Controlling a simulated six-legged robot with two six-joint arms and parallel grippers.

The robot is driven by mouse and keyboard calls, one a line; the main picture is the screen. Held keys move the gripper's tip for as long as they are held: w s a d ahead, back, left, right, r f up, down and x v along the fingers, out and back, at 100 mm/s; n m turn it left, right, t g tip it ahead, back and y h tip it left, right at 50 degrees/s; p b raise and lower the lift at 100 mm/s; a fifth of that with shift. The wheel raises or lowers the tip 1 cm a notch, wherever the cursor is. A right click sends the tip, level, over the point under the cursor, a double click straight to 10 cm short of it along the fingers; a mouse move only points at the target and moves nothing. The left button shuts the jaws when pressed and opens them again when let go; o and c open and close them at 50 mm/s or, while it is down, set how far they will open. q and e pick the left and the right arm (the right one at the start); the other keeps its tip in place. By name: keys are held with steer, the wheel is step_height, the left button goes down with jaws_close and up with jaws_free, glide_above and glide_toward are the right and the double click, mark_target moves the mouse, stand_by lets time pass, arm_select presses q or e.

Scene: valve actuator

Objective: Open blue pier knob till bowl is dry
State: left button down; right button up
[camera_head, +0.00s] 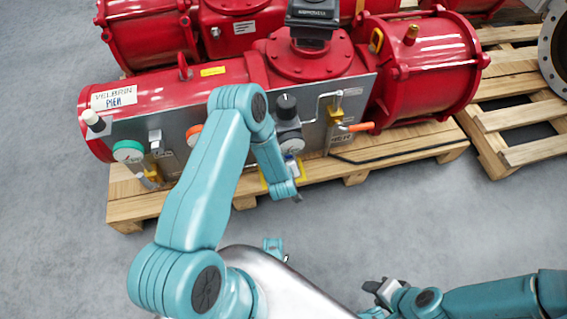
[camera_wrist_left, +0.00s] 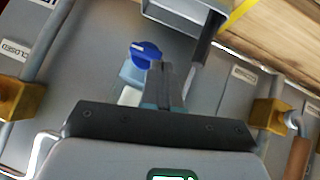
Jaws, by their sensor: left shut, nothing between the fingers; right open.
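The blue knob (camera_wrist_left: 146,52) with a white mark shows in the left wrist view, on a pale blue and white body (camera_wrist_left: 130,82) against the grey panel (camera_wrist_left: 85,70). Whether this body is the bowl, and whether it holds liquid, I cannot tell. My left gripper (camera_wrist_left: 166,80) is shut and empty, its fingers just beside the knob in the picture; contact is unclear. In the head view my left arm hides the knob, and the red actuator marked PIER (camera_head: 150,92) lies behind the arm. My right gripper (camera_head: 372,290) is open and empty, low in the head view, away from the panel.
The actuator rests on a wooden pallet (camera_head: 400,150). Its panel carries gauges, including a green-rimmed one (camera_head: 128,151), and an orange-handled lever (camera_head: 355,127). Yellow valve bodies (camera_wrist_left: 270,113) flank the knob in the wrist view. Grey floor (camera_head: 400,220) in front is clear.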

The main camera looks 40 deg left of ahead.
arm_select(q)
steer(key=n+t+h+b, duration=0.1)
steer(key=f+n+t+b, duration=0.1)
steer(key=b, duration=0.1)
steer(key=s+a+f+t+h+b, duration=0.1)
steer(key=t, duration=0.1)
steer(key=shift+f+n+h+b, duration=0.1)
steer(key=shift+n+h+b, duration=0.2)
steer(key=shift+n+b, duration=0.1)
arm_select(e)
steer(key=f, duration=0.3)
steer(key=w+d+f, duration=0.1)
steer(key=shift+f, duration=0.25)
arm_select(q)
steer(key=shift+f+b, duration=0.4)
steer(key=shift+f, duration=0.05)
arm_select(e)
steer(key=shift+w+f, duration=0.1)
steer(key=shift+f, duration=0.25)
arm_select(q)
steer(key=shift+d+f, duration=0.1)
steer(key=shift+f, duration=0.5)
arm_select(e)
steer(key=shift+w+f+t, duration=0.25)
steer(key=shift+f+t, duration=0.05)
arm_select(q)
steer(key=shift+f+b, duration=0.15)
steer(key=shift+b, duration=0.2)
arm_select(e)
steer(key=shift+f, duration=0.1)
